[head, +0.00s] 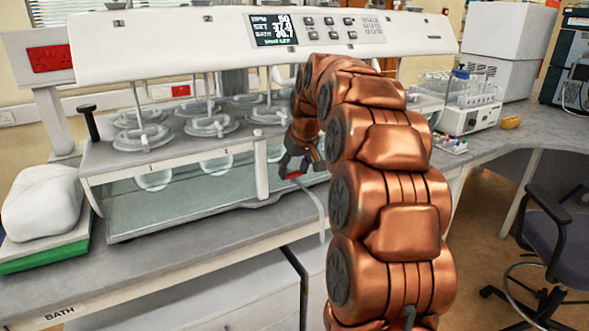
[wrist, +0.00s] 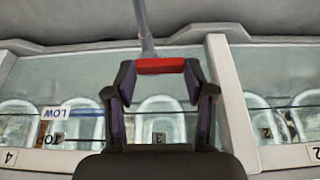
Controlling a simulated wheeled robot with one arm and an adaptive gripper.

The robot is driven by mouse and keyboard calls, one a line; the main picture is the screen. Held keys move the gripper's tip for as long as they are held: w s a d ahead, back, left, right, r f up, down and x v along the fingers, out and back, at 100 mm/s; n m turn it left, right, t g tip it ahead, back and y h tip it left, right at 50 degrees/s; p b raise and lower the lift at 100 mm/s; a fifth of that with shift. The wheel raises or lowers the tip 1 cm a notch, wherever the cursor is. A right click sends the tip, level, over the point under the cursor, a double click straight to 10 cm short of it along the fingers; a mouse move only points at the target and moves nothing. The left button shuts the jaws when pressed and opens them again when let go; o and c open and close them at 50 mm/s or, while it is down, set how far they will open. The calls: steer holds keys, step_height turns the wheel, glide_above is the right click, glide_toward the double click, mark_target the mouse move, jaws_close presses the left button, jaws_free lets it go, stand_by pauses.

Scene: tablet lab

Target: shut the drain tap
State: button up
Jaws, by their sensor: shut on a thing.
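The drain tap's red handle (head: 292,175) is at the front of the bath, low on its right part. A grey hose (head: 316,207) hangs down from there over the bench edge. My gripper (head: 299,163) is at the handle, partly hidden by my own copper arm. In the wrist view, the red handle (wrist: 160,66) lies crosswise between the two fingertips of my gripper (wrist: 159,77), one at each end. The gripper is shut on it. A grey tube (wrist: 144,25) runs away from the handle. The tap's body is hidden, and I cannot tell whether water flows.
The water bath (head: 180,205) with several vessels stands behind the tap, under a white control head (head: 150,45). A white bag (head: 42,203) lies at the left. A chair (head: 560,240) stands at the right. The bench front (head: 150,270) is clear.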

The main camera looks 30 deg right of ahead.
steer(key=o, duration=1.2)
steer(key=shift+c, duration=0.2)
steer(key=shift+r, duration=0.15)
steer(key=v, duration=1.1)
steer(key=shift+s+r, duration=0.25)
steer(key=shift+r, duration=0.1)
